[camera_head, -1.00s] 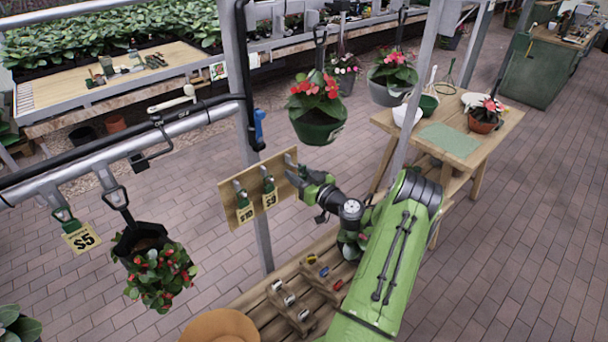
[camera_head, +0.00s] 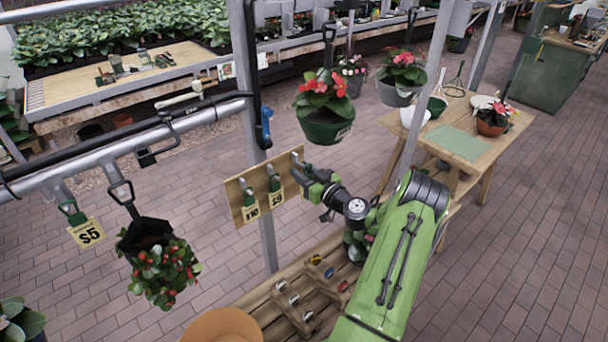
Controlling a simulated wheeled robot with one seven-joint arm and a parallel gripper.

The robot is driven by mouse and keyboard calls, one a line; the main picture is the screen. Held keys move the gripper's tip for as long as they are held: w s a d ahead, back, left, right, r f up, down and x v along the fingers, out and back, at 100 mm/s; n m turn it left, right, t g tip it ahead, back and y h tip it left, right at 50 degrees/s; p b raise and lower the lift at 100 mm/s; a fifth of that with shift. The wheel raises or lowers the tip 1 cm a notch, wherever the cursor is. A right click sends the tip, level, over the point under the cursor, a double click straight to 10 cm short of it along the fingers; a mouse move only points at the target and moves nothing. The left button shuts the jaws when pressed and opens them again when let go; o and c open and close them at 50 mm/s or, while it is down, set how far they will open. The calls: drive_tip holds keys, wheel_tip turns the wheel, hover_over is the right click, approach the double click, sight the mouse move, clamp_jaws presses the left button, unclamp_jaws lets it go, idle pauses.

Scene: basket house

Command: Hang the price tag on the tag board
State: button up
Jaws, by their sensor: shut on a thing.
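The wooden tag board (camera_head: 236,207) stands by the post in the middle, with hooks along it. A yellow $10 tag (camera_head: 250,212) and a yellow $9 tag (camera_head: 276,198) hang side by side on its left and middle hooks. My gripper (camera_head: 303,179) is at the board's right end, just below and beside the right hook (camera_head: 296,160). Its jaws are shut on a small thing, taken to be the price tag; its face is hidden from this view. I cannot tell if it touches the hook.
A $5 tag (camera_head: 87,233) and a potted plant (camera_head: 160,268) hang from the rail at left. A red-flowered pot (camera_head: 325,105) hangs behind my gripper. A slatted bench (camera_head: 262,304) with small tools lies below. A wooden table (camera_head: 490,150) stands at right.

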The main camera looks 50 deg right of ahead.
drive_tip(key=shift+w+d+b, duration=0.1)
drive_tip(key=shift+w+b, duration=0.2)
drive_tip(key=shift+w, duration=0.75)
drive_tip(key=shift+r, duration=0.2)
drive_tip(key=shift+w+r, duration=0.1)
